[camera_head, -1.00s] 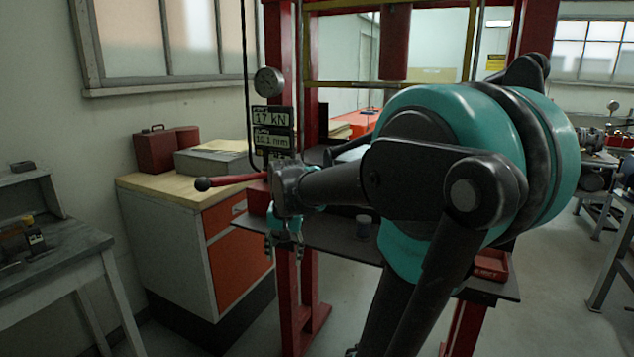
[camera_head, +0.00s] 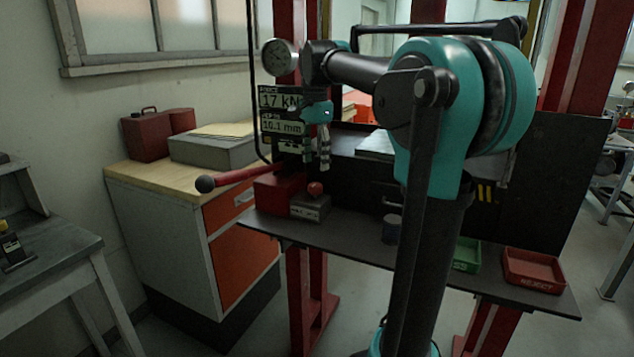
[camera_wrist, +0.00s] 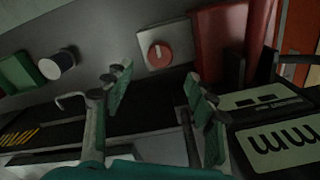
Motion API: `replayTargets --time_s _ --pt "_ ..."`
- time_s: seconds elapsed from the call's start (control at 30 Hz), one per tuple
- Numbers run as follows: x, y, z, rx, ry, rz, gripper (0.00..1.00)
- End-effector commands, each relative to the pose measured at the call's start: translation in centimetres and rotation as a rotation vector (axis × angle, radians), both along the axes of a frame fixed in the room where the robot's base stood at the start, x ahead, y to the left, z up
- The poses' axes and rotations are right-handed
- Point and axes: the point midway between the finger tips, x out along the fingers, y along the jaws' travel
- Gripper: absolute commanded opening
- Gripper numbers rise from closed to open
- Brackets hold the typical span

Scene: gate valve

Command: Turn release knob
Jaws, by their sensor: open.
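The release knob (camera_head: 315,188) is red and sits on a small grey box (camera_head: 311,207) on the dark shelf of the press. In the wrist view the round red knob (camera_wrist: 159,54) shows on its grey plate, with a pale mark across its face. My gripper (camera_head: 324,160) hangs above and slightly right of the knob in the head view, fingers pointing down. In the wrist view my gripper (camera_wrist: 160,93) has its two fingers well apart, with nothing between them. The knob lies beyond the fingertips, roughly midway between them, and is not touched.
A red lever (camera_head: 240,174) with a black ball end sticks out left. The display panel (camera_head: 282,112) is close behind my gripper. A dark cup (camera_head: 392,229), a green tray (camera_head: 467,254) and a red reject tray (camera_head: 533,270) stand right on the shelf.

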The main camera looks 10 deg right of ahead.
Motion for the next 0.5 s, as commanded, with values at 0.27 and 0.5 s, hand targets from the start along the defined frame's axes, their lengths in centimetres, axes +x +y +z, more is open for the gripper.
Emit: replayTargets --time_s 0.27,0.5 --pt "0.0 0.0 -5.1 0.0 0.0 0.001 0.56" --pt "0.0 0.0 -7.2 0.0 0.0 0.001 0.56"
